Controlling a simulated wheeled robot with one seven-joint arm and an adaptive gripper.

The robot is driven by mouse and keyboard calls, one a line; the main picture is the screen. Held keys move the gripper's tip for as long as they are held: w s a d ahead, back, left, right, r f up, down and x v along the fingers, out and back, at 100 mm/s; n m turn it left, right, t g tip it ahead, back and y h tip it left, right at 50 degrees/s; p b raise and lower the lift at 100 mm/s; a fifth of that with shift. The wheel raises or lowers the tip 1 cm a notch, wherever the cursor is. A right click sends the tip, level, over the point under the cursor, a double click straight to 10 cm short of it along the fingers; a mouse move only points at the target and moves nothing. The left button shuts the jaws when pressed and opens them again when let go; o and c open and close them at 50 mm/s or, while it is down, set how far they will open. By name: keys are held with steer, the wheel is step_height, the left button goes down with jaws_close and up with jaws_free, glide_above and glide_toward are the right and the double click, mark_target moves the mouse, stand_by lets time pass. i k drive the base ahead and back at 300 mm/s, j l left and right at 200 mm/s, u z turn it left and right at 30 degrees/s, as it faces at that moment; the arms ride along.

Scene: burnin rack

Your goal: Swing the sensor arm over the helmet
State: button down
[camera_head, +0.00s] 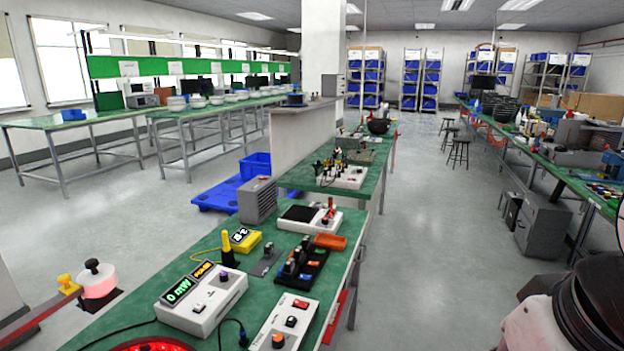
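A power meter (203,298) with a green "0 mW" display stands on the green bench. A red glowing round thing (150,346), possibly the helmet, is cut off by the bottom edge. The bar's end and the round part are to its upper left, not over it. My gripper is not in view; only my arm shows at the lower right.
A white switch box (284,325), a black tray of parts (301,265), an orange bin (330,241) and a yellow unit (241,240) crowd the bench. Cables run near the meter. A blue pallet (222,195) lies on the floor behind. The right aisle (430,240) is clear.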

mark_target(98, 280)
steer(key=u, duration=1.95)
steer(key=l+u, duration=0.35)
steer(key=l, duration=0.25)
steer(key=l+u, duration=0.3)
steer(key=l, duration=0.35)
steer(key=l+u, duration=0.1)
steer(key=l, duration=1.5)
steer(key=i, duration=0.5)
